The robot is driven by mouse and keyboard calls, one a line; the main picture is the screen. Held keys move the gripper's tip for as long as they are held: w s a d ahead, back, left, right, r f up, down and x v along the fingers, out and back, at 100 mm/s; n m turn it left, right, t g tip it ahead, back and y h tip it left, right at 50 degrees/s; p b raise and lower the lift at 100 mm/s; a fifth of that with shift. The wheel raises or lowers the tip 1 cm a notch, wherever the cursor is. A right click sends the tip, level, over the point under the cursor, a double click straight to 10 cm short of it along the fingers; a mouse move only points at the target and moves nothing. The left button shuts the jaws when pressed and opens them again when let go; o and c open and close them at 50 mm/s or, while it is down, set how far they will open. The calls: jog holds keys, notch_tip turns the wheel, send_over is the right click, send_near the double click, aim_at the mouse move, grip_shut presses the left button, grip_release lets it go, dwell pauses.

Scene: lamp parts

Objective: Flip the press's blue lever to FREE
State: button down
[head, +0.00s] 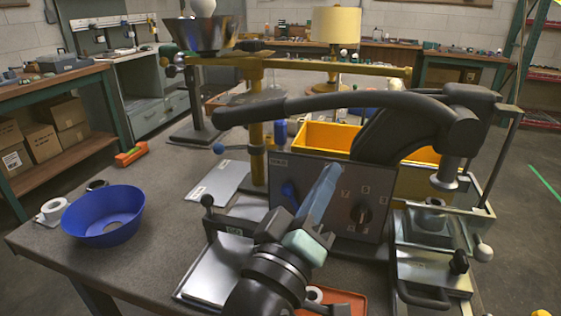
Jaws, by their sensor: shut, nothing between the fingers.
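The press's grey panel (341,172) faces me in the head view. The blue lever (289,193) is a small dark-blue piece on the panel's left part. The lettering near it is too small to read, so I cannot tell which setting it points to. My gripper (325,178) reaches up from the bottom, in front of the panel, with its long blue-grey fingers shut and empty. In the picture the fingers lie just right of the blue lever, with a small gap between them. I cannot tell the depth between the fingers and the panel.
A black numbered dial (361,213) sits right of my fingers. The press's long black handle (330,102) runs across above the panel. A yellow bin (325,136) stands behind. A blue bowl (104,213) and a white ring (53,210) lie on the table's left.

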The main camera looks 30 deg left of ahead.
aim_at(245, 220)
jog(key=s+a+f+n+g+p, duration=0.1)
jog(key=s+a+f+n+p, duration=0.2)
jog(key=a+n, duration=0.1)
jog(key=s+a+f+n+g+y+p, duration=0.1)
jog(key=s+a+f+n+p, duration=0.1)
jog(key=s+a+f+n, duration=0.1)
jog(key=s+a+f+n+g+y+p, duration=0.1)
jog(key=s+a+f+n+p, duration=0.2)
jog(key=s+a+n, duration=0.1)
jog(key=shift+s+a+n+p, duration=0.15)
jog(key=shift+a+n+p, duration=0.15)
jog(key=shift+a+n, duration=0.35)
jog(key=shift+d, duration=0.2)
jog(key=w, duration=0.3)
jog(key=w+a, duration=0.1)
jog(key=w, duration=0.2)
jog(key=w+a, duration=0.1)
jog(key=w, duration=0.2)
jog(key=shift+w+r, duration=0.1)
jog(key=shift+w, duration=0.3)
jog(key=shift+w+d+r+p, duration=0.15)
jog(key=shift+w+d+p, duration=0.35)
jog(key=shift+d, duration=0.4)
jog(key=shift+w+d+r+p, duration=0.15)
jog(key=shift+w+d+p, duration=0.3)
jog(key=shift+d, duration=0.4)
